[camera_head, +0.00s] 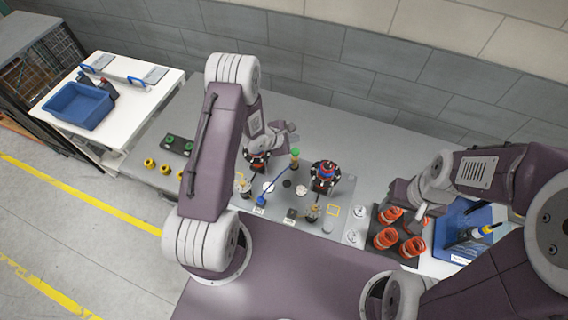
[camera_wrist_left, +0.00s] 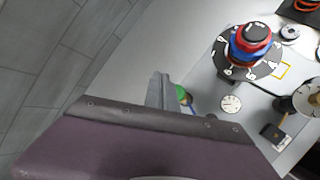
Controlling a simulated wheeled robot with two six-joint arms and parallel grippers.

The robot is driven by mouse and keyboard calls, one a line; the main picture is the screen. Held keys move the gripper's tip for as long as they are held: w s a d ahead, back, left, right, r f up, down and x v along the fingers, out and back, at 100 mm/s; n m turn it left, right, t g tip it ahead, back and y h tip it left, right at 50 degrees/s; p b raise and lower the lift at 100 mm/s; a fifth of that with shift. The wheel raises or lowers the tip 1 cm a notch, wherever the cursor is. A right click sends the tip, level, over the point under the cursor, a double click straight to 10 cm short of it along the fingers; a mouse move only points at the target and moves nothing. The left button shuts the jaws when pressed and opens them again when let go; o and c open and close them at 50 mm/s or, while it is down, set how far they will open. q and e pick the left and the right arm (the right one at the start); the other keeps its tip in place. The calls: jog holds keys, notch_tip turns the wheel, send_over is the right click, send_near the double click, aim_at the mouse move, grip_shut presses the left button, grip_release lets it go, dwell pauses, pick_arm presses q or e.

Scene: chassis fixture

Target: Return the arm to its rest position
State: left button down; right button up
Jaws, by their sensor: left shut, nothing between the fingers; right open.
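My left arm rises at the left of the head view and bends over the grey bench. My left gripper (camera_head: 291,132) is shut and empty above the bench's back part, behind the fixture panel (camera_head: 345,190). In the left wrist view its fingers (camera_wrist_left: 158,92) are together, beside a green-tipped part (camera_wrist_left: 183,95), which also shows in the head view (camera_head: 295,152). Whether they touch it, I cannot tell. My right gripper (camera_head: 424,214) is open at the right, over the orange rings; its fingertips are small and partly hidden.
A red and blue knob on a black dial (camera_head: 325,174) stands on the panel. Orange rings (camera_head: 386,238) sit on a dark tray. A blue bin (camera_head: 468,222) is at the right, partly behind my right arm. A white side table (camera_head: 150,98) holds another blue bin (camera_head: 78,106).

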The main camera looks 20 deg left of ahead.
pick_arm(q)
jog(key=shift+f, duration=0.15)
jog(key=shift+w+d+f+b, duration=0.25)
jog(key=shift+f+b, duration=0.3)
jog(key=shift+b, duration=0.45)
jog(key=w+d+r+m+t+b, duration=0.1)
jog(key=w+r+t+b, duration=0.25)
jog(key=b, duration=0.85)
jog(key=s+a+f+m+g+y+b, duration=0.1)
jog(key=s+f+m+g+b, duration=0.1)
jog(key=s+m, duration=0.5)
jog(key=s+a+f+m+g+y+b, duration=0.1)
jog(key=s+f+m+g+b, duration=0.2)
jog(key=s, duration=0.8)
jog(key=s+a+f+m+g+y+b, duration=0.1)
jog(key=s+f+m+g+b, duration=0.1)
jog(key=s+m+g, duration=0.3)
jog(key=s+f+m, duration=0.1)
jog(key=s+m, duration=0.3)
jog(key=m, duration=0.1)
jog(key=shift+s+a+m+y+b, duration=0.25)
jog(key=shift+s+m+y+b, duration=0.05)
jog(key=shift+y+b, duration=0.1)
